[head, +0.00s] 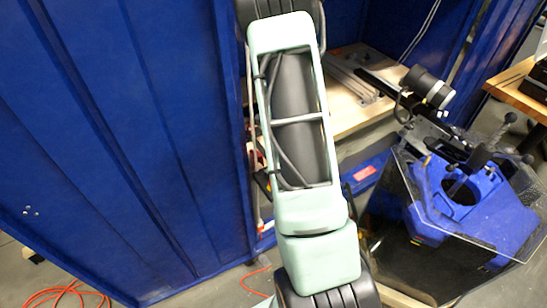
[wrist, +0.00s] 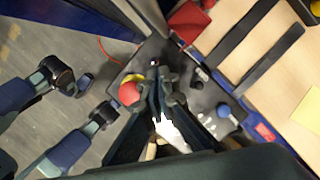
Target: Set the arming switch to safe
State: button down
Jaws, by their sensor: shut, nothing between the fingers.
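In the wrist view a dark control panel (wrist: 207,97) lies below my gripper (wrist: 163,80), whose fingers are together and empty. A red push button on a yellow base (wrist: 130,90) is just left of the fingertips. To their right are a black knob or lever (wrist: 200,77) and a blue knob (wrist: 223,111). A small light-tipped part (wrist: 155,63) shows just beyond the fingertips. I cannot tell which control is the arming switch, or whether my fingers touch any. In the head view my arm hides the panel and my gripper is out of sight.
A blue thruster unit with a clear top plate (head: 505,221) stands at the right in the head view. A blue panelled wall (head: 110,130) fills the left. A wooden bench (head: 350,118) is behind my arm. An orange cable (head: 70,292) lies on the floor.

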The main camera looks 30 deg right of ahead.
jog(key=g+p, duration=0.1)
jog(key=p, duration=0.2)
jog(key=shift+w+r, duration=0.3)
jog(key=shift+w, duration=0.1)
jog(key=shift+f+g, duration=0.25)
jog(key=shift+g, duration=0.15)
jog(key=shift+r, duration=0.2)
jog(key=shift+r+p, duration=0.4)
jog(key=shift+r, duration=0.25)
